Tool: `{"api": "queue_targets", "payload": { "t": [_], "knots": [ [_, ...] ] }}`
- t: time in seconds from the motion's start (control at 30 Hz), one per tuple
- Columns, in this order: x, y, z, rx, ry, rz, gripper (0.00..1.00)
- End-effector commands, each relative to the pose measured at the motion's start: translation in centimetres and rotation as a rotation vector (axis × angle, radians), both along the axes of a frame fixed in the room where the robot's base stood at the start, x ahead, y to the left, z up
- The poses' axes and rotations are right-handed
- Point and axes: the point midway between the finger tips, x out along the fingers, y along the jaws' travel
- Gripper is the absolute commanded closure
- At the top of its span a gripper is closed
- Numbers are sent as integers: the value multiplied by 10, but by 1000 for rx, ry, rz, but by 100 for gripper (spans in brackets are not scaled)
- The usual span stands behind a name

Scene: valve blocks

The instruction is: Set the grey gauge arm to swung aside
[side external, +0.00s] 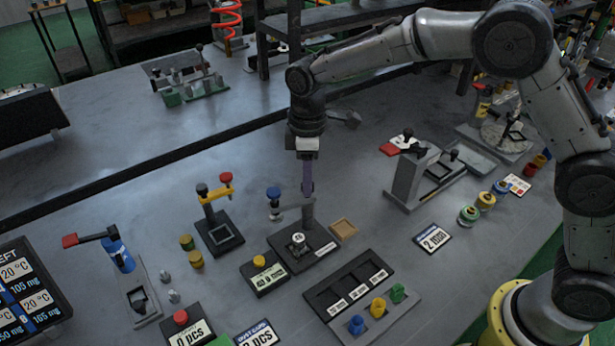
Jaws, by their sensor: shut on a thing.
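The grey gauge arm (292,207) stands on a post at the back right of a dark base block (303,246). It reaches left from the post, and its blue-topped gauge (273,194) hangs out past the block's left side, not over the round metal part (298,240) on the block. My gripper (307,192) points straight down over the post end of the arm and is shut on it. The fingers hide the top of the post, so the exact grip spot cannot be seen.
A yellow arm with a red top (225,179) stands on its own base to the left. A yellow-button block (264,272), a wooden tray (344,229) and a dark slotted rack (345,285) sit close around the block. A grey clamp stand (412,175) is to the right.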

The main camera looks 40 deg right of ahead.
Motion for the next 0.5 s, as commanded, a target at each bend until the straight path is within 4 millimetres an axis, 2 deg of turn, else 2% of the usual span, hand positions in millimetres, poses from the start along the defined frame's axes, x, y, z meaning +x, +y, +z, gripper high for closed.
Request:
{"api": "queue_targets", "payload": {
  "t": [0.2,0.5],
  "knots": [
    [0,0,2,-1,-1,-188,100],
    [0,-1,2,-1,-1,-378,100]
  ]
}}
